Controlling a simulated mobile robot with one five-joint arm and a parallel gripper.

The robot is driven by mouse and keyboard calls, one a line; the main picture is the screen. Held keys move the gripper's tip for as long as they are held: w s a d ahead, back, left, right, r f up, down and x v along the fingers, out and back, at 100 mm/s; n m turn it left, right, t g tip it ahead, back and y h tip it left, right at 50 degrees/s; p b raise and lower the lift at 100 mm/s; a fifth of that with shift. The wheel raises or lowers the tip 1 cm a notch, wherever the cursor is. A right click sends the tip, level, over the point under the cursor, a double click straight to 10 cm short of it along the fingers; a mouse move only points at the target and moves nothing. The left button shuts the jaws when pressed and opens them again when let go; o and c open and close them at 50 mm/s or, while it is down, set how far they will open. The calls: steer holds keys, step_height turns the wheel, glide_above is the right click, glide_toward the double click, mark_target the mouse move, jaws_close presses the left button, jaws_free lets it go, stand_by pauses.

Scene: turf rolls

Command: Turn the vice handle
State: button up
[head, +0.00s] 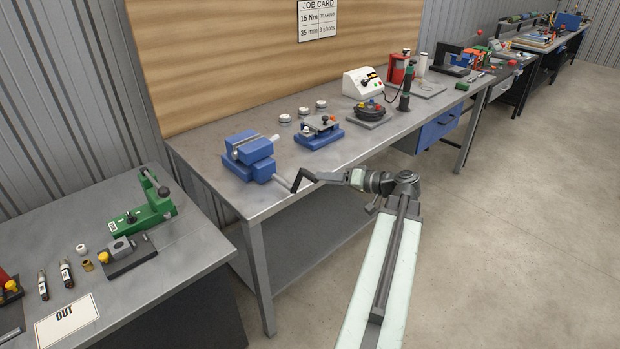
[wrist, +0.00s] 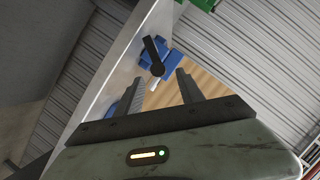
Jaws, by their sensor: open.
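The blue vice (head: 250,155) stands at the near left corner of the long grey bench, and part of it shows in the wrist view (wrist: 172,56). Its black crank handle (head: 299,178) sticks out past the bench's front edge. In the wrist view the handle (wrist: 152,52) appears as a dark bar, its near end in line with the gap between my fingertips. My gripper (head: 322,177) is open, level with the handle's outer end and just right of it. In the wrist view my gripper (wrist: 159,77) shows both fingers apart. I cannot tell whether they touch the handle.
Along the long bench (head: 215,165) stand a small blue fixture (head: 318,134), a white control box (head: 362,84) and a black round device (head: 369,111). A second bench at left carries a green press (head: 145,210). The floor (head: 500,200) at right is clear.

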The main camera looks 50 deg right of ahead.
mark_target(303, 176)
steer(key=b+x, duration=0.1)
steer(key=x, duration=0.6)
steer(key=shift+b, duration=0.3)
jaws_close()
steer(key=shift+d, duration=0.1)
stand_by(0.8)
